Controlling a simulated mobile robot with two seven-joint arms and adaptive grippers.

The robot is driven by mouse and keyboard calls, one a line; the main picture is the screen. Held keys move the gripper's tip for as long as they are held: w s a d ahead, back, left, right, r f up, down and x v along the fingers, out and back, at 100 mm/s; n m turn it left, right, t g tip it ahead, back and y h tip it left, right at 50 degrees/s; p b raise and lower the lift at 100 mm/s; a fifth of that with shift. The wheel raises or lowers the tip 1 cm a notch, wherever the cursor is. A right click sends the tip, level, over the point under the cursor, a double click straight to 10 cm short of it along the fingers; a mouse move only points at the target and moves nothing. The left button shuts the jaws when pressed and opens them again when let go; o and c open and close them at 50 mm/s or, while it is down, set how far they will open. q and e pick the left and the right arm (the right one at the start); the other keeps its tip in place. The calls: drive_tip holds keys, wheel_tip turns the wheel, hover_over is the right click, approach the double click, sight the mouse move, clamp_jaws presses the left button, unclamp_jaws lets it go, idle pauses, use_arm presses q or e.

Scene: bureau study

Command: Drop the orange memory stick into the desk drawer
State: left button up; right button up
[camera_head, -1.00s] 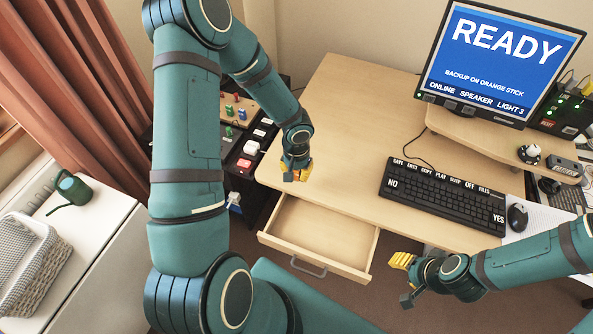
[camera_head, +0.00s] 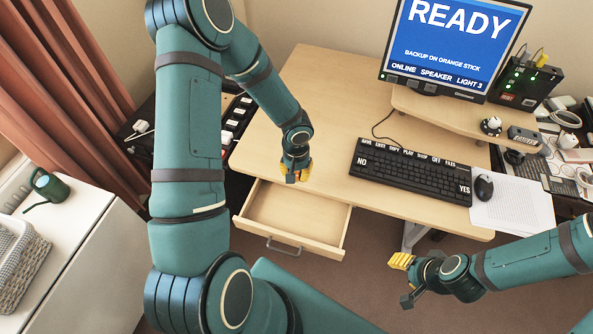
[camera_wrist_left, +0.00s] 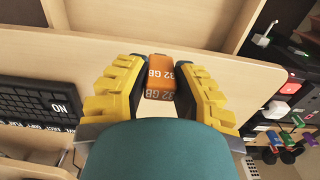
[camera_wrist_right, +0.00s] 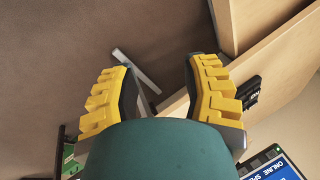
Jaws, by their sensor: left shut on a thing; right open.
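The orange memory stick (camera_wrist_left: 160,72), marked 32 GB, is held between the yellow fingers of my left gripper (camera_wrist_left: 158,88) in the left wrist view. In the head view my left gripper (camera_head: 296,172) is over the desk's front edge, just behind and above the drawer; the stick is not clear there. The desk drawer (camera_head: 297,216) is pulled open and looks empty. In the left wrist view the open drawer (camera_wrist_left: 150,20) lies at the top, beyond the desk edge. My right gripper (camera_head: 402,275) is open and empty, out in front of the desk; its fingers also show in the right wrist view (camera_wrist_right: 160,90).
A black keyboard (camera_head: 411,172) and a mouse (camera_head: 483,188) lie on the desk (camera_head: 330,100). A monitor (camera_head: 455,45) reading READY stands on a raised shelf. A white cabinet (camera_head: 75,250) with a green watering can (camera_head: 48,187) stands at the left.

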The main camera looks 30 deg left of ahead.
use_arm(q)
drive_tip(key=shift+f+b, duration=1.45)
drive_tip(key=shift+f, duration=1.05)
drive_tip(key=o, duration=0.9)
wheel_tip(320, 180, up, 12)
drive_tip(key=shift+r, duration=0.1)
